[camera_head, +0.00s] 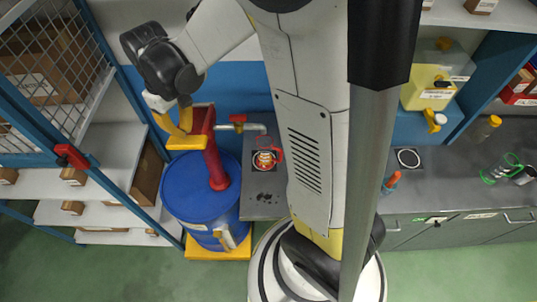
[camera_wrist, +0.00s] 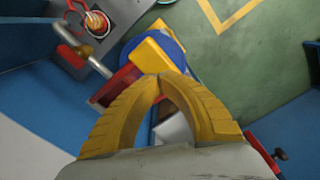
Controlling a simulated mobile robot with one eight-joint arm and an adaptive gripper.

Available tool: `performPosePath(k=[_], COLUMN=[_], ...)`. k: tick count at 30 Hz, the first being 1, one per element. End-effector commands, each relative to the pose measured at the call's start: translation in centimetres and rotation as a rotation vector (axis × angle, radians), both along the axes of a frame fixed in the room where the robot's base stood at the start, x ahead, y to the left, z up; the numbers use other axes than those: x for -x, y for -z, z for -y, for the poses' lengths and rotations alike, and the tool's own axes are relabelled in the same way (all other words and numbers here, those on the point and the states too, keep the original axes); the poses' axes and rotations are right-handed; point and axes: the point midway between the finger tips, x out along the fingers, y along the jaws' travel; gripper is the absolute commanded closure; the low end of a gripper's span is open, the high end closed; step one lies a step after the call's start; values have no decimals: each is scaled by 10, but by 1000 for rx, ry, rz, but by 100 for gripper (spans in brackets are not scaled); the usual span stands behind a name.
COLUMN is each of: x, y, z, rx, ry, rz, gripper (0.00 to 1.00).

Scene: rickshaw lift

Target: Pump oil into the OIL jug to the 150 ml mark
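The blue oil drum (camera_head: 193,200) stands left of the counter with a red pump (camera_head: 213,160) on top. The pump has a yellow handle (camera_head: 187,142), also visible in the wrist view (camera_wrist: 152,52). Its grey spout (camera_head: 253,127) points right. A clear jug with a red handle (camera_head: 265,159) stands on the counter near the spout end, also visible in the wrist view (camera_wrist: 96,22). Orange-red shows in it; I cannot read its marks or level. My gripper (camera_head: 181,128) is shut, its yellow fingertips meeting right over the pump handle. I cannot tell whether they touch it.
A yellow jerrycan (camera_head: 432,82) stands on a shelf at right. A blue rack with boxes (camera_head: 115,160) stands left of the drum. Green floor lies in front.

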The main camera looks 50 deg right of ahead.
Motion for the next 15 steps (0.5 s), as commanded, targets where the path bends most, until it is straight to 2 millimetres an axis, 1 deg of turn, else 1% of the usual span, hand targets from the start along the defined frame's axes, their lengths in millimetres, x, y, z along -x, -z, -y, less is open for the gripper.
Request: performPosePath(k=[15], x=[0], y=[25], z=[0], rx=[0], ry=[0], rz=[0], gripper=[100])
